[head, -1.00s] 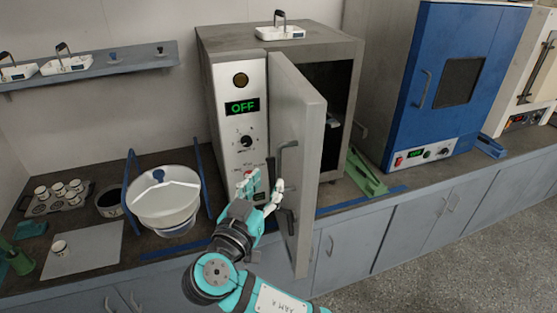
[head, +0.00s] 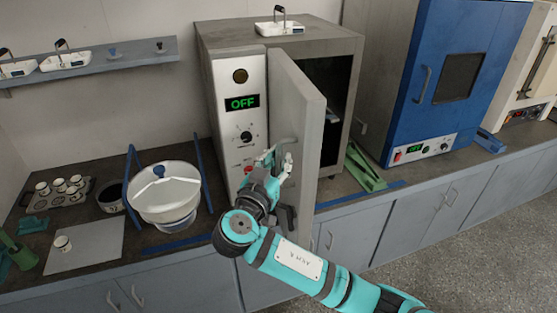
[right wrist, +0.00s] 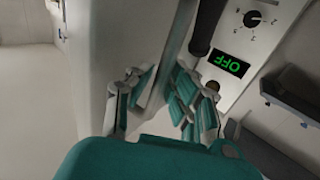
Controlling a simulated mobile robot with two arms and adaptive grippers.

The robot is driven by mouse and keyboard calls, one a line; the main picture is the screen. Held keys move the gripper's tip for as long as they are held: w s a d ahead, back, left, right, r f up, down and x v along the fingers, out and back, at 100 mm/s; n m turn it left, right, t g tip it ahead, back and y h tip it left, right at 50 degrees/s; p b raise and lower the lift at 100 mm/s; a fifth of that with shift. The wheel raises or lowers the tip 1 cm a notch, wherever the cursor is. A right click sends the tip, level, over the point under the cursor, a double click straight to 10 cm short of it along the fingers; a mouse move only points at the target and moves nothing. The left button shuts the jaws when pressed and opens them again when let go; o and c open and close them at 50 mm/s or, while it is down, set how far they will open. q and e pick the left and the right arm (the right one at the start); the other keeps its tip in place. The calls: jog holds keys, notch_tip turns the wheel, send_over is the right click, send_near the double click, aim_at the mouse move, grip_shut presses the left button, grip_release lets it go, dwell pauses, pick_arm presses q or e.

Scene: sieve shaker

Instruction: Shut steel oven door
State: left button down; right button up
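The steel oven (head: 305,40) stands on the bench with its display reading OFF. Its grey door (head: 297,105) is swung partly open toward me, with the dark chamber (head: 325,85) showing behind it. The door's dark handle (right wrist: 208,25) shows in the right wrist view beside the fingers. My right gripper (head: 275,160) is at the handle side of the door. In the right wrist view the right gripper (right wrist: 162,100) has its fingers apart, close to the door panel (right wrist: 140,40); I cannot tell whether they touch it. My left gripper is not in view.
A white bowl (head: 165,200) in a blue-armed frame stands left of the oven. A green stand (head: 365,170) and a blue oven (head: 450,80) are to the right. A tray of small cups (head: 62,193) is at far left.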

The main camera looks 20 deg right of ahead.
grip_shut()
jog(key=shift+w+f, duration=0.1)
